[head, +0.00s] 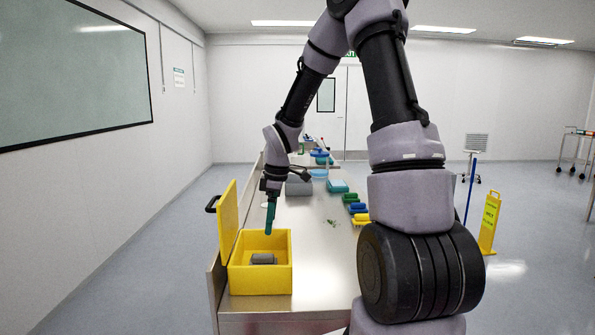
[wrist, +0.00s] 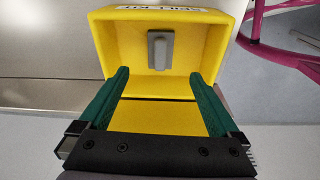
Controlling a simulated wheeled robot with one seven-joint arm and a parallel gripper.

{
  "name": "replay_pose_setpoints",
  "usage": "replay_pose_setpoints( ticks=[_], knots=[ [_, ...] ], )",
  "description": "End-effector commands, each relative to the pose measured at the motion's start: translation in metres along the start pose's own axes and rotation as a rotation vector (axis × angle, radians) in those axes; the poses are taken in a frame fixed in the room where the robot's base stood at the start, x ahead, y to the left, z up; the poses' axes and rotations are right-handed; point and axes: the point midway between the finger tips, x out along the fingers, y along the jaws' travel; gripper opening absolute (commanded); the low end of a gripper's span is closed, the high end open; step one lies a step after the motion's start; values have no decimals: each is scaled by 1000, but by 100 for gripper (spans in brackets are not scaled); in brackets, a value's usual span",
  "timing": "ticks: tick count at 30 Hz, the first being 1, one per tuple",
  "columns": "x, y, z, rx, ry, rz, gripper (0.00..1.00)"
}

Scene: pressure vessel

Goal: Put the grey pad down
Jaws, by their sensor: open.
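The grey pad (head: 263,259) lies inside the yellow box (head: 260,283), on its floor, in the head view. In the wrist view the pad (wrist: 160,50) shows as a small grey block in the box (wrist: 105,48), beyond my fingertips. My gripper (head: 270,218) hangs over the box with its green fingers pointing down. In the wrist view my gripper (wrist: 157,78) has its fingers wide apart with nothing between them. The pad is apart from both fingers.
The box's yellow lid (head: 228,222) stands open on the left. The steel table (head: 318,255) is bare to the right of the box. Green, blue and yellow items (head: 357,208) lie farther back, with a grey block (head: 298,187) and a teal box (head: 337,186).

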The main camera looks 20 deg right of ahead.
Motion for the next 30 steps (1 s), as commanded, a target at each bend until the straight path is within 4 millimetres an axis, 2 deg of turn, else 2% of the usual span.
replay_pose_setpoints(
  ticks=[5, 8, 12, 18, 24, 30],
  knots=[
    [-69, -16, 11, 251, 1, 111, 98],
    [-110, -33, 20, 443, 32, 175, 98],
    [-163, -63, 33, 710, 117, 247, 98],
    [-222, -116, 52, 1079, 306, 282, 98],
    [-254, -162, 68, 1355, 492, 232, 98],
    [-263, -181, 74, 1468, 572, 187, 98]
  ],
)
